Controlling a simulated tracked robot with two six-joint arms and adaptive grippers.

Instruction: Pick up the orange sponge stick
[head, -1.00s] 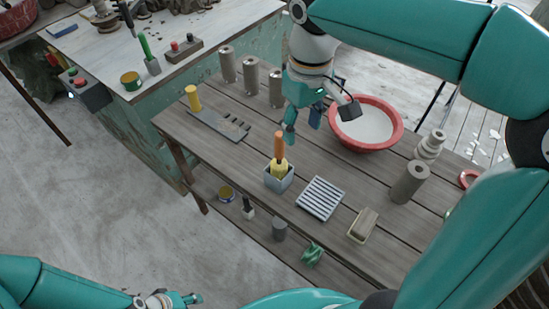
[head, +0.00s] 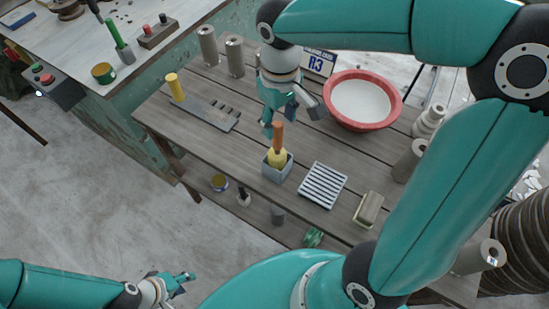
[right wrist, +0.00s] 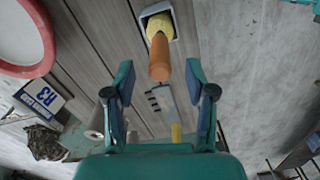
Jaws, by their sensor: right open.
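The orange sponge stick (head: 277,135) stands upright in a small grey square holder (head: 271,172) on the wooden table, its yellow sponge end down in the holder. My right gripper (head: 277,117) is open just above and behind the stick's orange handle. In the right wrist view the stick (right wrist: 160,58) points toward the gap between the open fingers of the gripper (right wrist: 160,95), and nothing is between them. My left gripper (head: 186,277) is low at the lower left, away from the table; its finger opening is too small to judge.
A white slatted rack (head: 323,185) and a sponge block on a dish (head: 369,208) lie right of the holder. A red bowl (head: 391,117) stands behind. A grey board with a yellow cylinder (head: 175,87) lies to the left. Clay cylinders (head: 234,55) stand at the back.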

